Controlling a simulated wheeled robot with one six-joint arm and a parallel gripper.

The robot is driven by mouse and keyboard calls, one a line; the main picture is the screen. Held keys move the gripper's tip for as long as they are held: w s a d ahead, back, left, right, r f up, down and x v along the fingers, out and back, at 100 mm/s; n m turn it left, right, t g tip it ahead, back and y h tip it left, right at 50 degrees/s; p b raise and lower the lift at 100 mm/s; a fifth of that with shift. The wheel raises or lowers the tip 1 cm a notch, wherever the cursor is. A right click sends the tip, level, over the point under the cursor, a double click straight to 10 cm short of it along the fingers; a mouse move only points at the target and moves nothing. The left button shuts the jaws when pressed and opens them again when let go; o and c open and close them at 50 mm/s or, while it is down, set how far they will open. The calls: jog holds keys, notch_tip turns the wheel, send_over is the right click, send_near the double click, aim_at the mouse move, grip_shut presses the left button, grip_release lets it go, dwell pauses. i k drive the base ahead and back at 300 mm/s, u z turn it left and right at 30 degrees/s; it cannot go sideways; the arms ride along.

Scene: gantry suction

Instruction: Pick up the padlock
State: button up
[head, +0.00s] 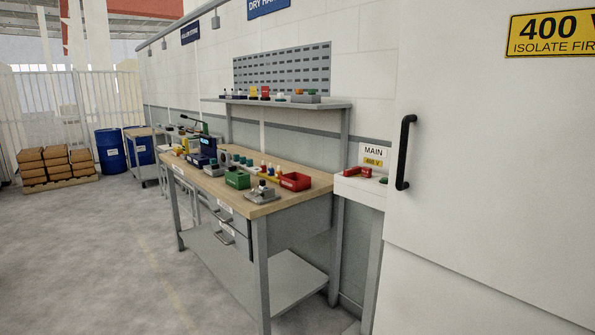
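A small red object (364,172), possibly the padlock, lies on a pale ledge (357,188) beneath the MAIN 400 V sign. It is too small to tell its shape for sure. A small green item sits just to its right, close to the cabinet door. My gripper is not in view, so its distance from these things cannot be told.
A workbench (259,211) stands left of the ledge, with a red bin (295,181), a green bin (237,178) and small parts. A white cabinet door with a black handle (405,152) fills the right. The floor (95,270) at left is clear.

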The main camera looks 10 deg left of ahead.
aim_at(366, 172)
jog(key=u, duration=0.8)
jog(key=i, duration=0.7)
jog(key=u, duration=1.15)
jog(key=i, duration=1.5)
jog(key=z, duration=1.15)
jog(key=i, duration=0.75)
jog(key=z, duration=1.35)
jog(key=i, duration=0.7)
jog(key=z, duration=0.25)
